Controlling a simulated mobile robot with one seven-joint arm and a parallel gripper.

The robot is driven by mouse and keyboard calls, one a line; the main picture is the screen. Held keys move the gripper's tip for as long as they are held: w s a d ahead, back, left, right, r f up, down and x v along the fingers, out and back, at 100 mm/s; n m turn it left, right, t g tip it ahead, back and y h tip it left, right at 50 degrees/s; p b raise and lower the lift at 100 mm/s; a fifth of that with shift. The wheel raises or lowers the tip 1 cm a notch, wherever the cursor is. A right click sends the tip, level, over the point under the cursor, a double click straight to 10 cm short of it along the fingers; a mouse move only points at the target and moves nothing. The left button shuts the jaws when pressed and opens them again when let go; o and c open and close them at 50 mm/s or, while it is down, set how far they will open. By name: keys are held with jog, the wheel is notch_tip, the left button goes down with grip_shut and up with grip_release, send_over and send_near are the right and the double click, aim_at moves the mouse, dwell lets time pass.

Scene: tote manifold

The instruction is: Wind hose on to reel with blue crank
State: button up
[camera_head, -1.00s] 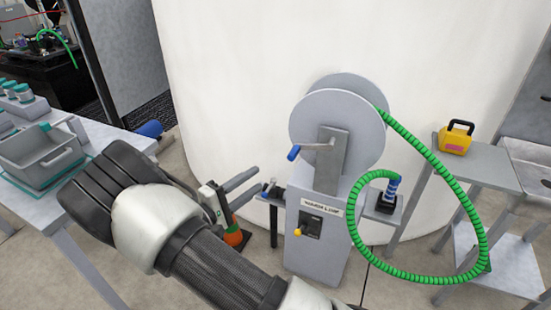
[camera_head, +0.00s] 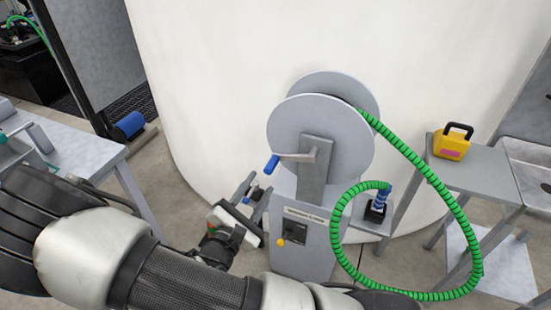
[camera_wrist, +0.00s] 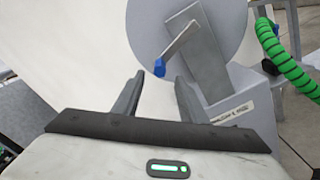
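The grey reel (camera_head: 320,140) stands on a grey pedestal in the middle of the head view. Its crank has a blue handle (camera_head: 271,164) pointing left; the handle also shows in the wrist view (camera_wrist: 159,67). The green ribbed hose (camera_head: 440,175) runs from the reel's top right, loops down low and ends at a blue fitting (camera_head: 382,197) on a side shelf. My gripper (camera_head: 255,195) is below and slightly left of the blue handle. In the wrist view its two fingers (camera_wrist: 158,92) are apart with nothing between them, and the handle appears beyond the gap, not touching.
A yellow case (camera_head: 453,143) stands on a grey side table (camera_head: 485,170) at right. A grey worktable (camera_head: 75,150) is at left. A yellow knob (camera_head: 281,242) sticks out of the pedestal front. A large white curved wall rises behind the reel.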

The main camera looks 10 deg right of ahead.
aim_at(275, 158)
jog(key=b+x, duration=0.1)
jog(key=x, duration=1.1)
jog(key=shift+w, duration=0.1)
grip_shut()
